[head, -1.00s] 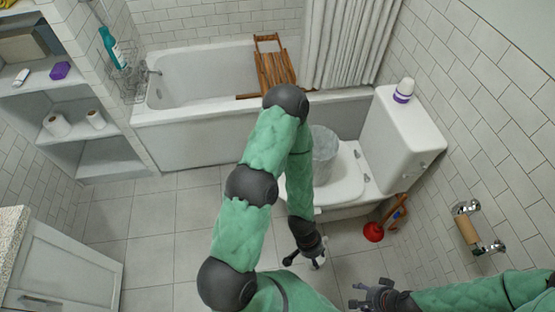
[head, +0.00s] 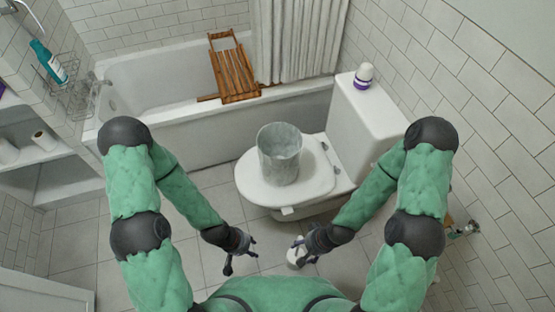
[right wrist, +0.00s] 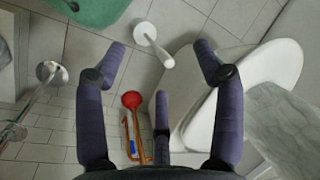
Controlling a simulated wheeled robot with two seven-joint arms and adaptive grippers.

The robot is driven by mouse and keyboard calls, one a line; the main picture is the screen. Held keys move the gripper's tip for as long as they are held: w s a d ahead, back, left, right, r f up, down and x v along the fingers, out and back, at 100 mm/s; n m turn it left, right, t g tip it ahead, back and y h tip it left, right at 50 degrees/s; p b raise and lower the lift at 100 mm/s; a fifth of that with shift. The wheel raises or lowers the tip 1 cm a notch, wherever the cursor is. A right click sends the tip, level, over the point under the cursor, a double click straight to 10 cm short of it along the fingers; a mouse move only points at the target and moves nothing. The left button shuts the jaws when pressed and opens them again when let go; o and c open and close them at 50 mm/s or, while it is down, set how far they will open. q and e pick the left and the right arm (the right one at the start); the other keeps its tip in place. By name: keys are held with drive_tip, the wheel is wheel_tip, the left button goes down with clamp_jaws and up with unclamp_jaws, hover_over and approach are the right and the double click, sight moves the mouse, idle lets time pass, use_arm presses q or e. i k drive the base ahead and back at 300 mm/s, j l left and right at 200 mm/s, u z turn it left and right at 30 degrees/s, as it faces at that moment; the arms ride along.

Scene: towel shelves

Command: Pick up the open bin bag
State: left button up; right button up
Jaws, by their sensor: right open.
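The open bin bag, a translucent grey bag with a round open top (head: 280,155), stands upright on the closed lid of the white toilet (head: 258,186). Part of it shows at the right edge of the right wrist view (right wrist: 283,125). My left gripper (head: 241,258) is open and empty in front of the toilet, below and left of the bag in the picture. My right gripper (head: 300,250) is open with its fingers spread, in front of the toilet and apart from the bag. In the right wrist view its fingers (right wrist: 160,68) hold nothing.
A white toilet brush (right wrist: 152,42) stands on the floor near my right gripper. A red plunger (right wrist: 131,99) is beside the toilet. The cistern (head: 372,120) with a bottle (head: 362,76) stands right of the bag. The bathtub (head: 170,140) with a wooden rack (head: 235,75) is behind.

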sight(279, 145)
drive_tip(key=z, duration=0.25)
drive_tip(key=i+j+z, duration=0.15)
drive_tip(key=j+z, duration=0.3)
drive_tip(key=j, duration=0.15)
drive_tip(key=j+z, duration=0.45)
drive_tip(key=j, duration=0.2)
